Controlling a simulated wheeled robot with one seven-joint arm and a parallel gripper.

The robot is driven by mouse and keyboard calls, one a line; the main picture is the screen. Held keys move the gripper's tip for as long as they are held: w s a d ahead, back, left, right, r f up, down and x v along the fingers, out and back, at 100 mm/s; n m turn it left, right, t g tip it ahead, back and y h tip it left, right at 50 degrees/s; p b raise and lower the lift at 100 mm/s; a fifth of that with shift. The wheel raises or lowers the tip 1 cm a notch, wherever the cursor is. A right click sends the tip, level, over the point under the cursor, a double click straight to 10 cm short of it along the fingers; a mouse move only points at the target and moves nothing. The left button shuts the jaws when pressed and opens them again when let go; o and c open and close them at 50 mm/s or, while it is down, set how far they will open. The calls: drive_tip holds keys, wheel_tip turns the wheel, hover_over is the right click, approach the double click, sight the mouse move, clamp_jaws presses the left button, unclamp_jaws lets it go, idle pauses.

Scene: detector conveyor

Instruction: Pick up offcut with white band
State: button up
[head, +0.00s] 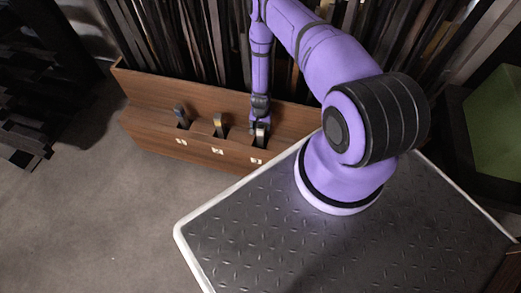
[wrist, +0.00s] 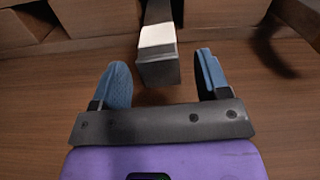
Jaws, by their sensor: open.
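The offcut with the white band (wrist: 157,53) is a dark grey bar in the wrist view, with a white band near its near end. In the head view the offcut (head: 261,134) stands at the right of three offcuts in the wooden box. My gripper (wrist: 158,86) is open, with a blue-padded finger on each side of the offcut's near end. A gap shows between the offcut and both fingers. In the head view my gripper (head: 259,118) is at that offcut and partly hides it.
An offcut with a yellow band (head: 219,125) and one with a blue band (head: 181,116) stand to the left in the wooden box (head: 155,140). White labels mark its front. Tall dark strips (head: 190,40) stand close behind. Open floor lies in front.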

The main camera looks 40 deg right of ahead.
drive_tip(key=shift+f, duration=0.6)
clamp_jaws()
drive_tip(key=shift+r, duration=0.1)
